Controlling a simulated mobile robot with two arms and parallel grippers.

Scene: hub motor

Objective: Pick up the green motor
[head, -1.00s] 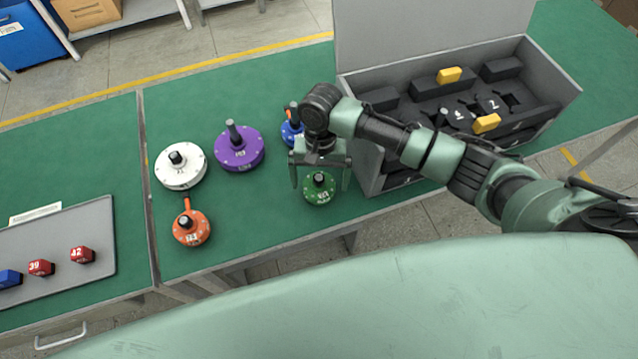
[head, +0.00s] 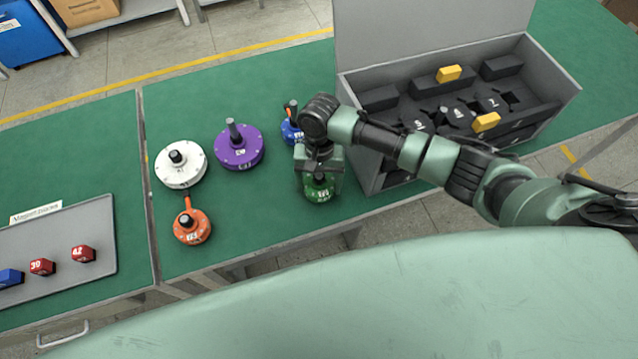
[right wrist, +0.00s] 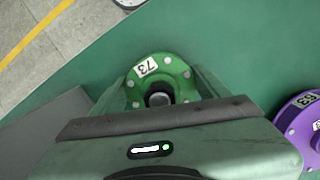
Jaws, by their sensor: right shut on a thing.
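The green motor (head: 319,190) sits on the green table just left of the grey case, near the table's front edge. It also shows in the right wrist view (right wrist: 158,72), with a label and a dark shaft between the fingers. My right gripper (head: 319,176) is over it from above, shut on its shaft. The gripper hides part of the motor's top. In the right wrist view, the gripper body hides the lower part of the motor. My left gripper is not in view.
White (head: 180,165), purple (head: 238,150), orange (head: 191,226) and blue (head: 291,131) motors stand to the left of my right gripper. The grey case (head: 372,172) with black foam and yellow blocks stands open on the right. A grey tray (head: 95,225) lies at far left.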

